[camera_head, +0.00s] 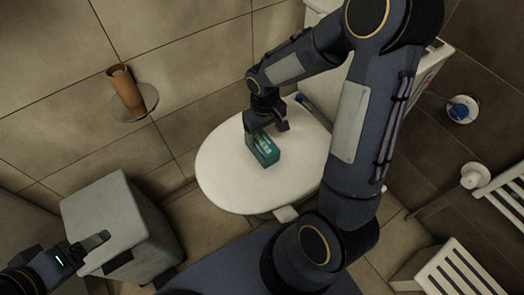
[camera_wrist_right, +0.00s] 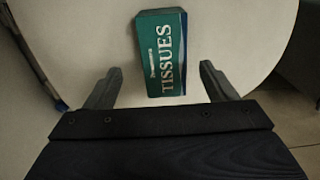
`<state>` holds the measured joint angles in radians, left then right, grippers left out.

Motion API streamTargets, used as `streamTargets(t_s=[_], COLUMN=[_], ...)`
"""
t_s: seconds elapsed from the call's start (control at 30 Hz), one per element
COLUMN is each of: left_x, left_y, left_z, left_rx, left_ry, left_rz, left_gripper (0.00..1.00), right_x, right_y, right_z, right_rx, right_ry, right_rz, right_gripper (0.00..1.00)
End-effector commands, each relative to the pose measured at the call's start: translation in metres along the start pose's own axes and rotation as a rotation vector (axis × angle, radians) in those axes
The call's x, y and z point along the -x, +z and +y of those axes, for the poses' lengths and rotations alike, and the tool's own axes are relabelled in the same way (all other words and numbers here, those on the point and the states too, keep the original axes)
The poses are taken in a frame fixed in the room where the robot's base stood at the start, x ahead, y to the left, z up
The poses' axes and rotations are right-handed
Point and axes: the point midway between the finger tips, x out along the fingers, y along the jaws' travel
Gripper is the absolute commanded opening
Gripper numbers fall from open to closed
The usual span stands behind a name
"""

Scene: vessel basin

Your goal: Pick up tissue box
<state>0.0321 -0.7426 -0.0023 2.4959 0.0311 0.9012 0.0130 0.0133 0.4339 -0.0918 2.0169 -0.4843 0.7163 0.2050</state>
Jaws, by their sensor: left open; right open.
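The tissue box (camera_head: 265,150) is a small green-teal box lying on the closed white toilet lid (camera_head: 227,165). In the right wrist view the tissue box (camera_wrist_right: 163,52) shows its "TISSUES" label, just ahead of and between my fingers. My right gripper (camera_head: 266,124) is above the lid, close to the box and partly covering it in the head view. Its fingers (camera_wrist_right: 158,88) are open, one on each side of the box's near end, with gaps to both. My left gripper (camera_head: 92,256) is open and empty at the lower left, beside a grey bin (camera_head: 115,205).
An orange-brown cup (camera_head: 125,90) stands on a round wall shelf (camera_head: 143,104) at the upper left. A toilet brush (camera_head: 459,111) and a paper roll stand (camera_head: 472,178) are at the right. A white slatted stool (camera_head: 450,270) is at the lower right.

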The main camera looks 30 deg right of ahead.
Motion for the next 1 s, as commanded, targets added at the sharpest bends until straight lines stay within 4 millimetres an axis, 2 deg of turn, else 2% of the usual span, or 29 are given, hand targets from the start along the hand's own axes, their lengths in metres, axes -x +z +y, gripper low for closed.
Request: streamTargets(t_s=[0.03,0.17,0.43,0.7,0.77,1.0], left_x=[-0.003,-0.006,-0.022,-0.022,-0.022,-0.022], left_y=[0.002,0.003,0.011,0.011,0.011,0.011], left_z=[-0.001,-0.003,-0.010,-0.010,-0.010,-0.010], left_rx=[0.000,0.000,0.000,0.000,0.000,0.000], left_ry=[0.000,0.000,0.000,0.000,0.000,0.000], left_rz=[0.000,0.000,0.000,0.000,0.000,0.000], left_gripper=[0.76,0.76,0.76,0.76,0.76,0.76], right_x=[-0.008,-0.017,-0.057,-0.061,-0.061,-0.060], right_y=[0.001,-0.001,-0.004,-0.004,-0.004,-0.004], right_z=[0.000,-0.001,-0.005,-0.005,-0.005,-0.005], right_rx=[0.000,0.000,-0.002,-0.001,-0.001,-0.001], right_ry=[0.000,0.000,-0.001,-0.001,-0.001,-0.001], right_rz=[-0.003,-0.002,-0.004,-0.001,-0.001,-0.001], right_gripper=[0.78,0.78,0.78,0.78,0.73,0.42])
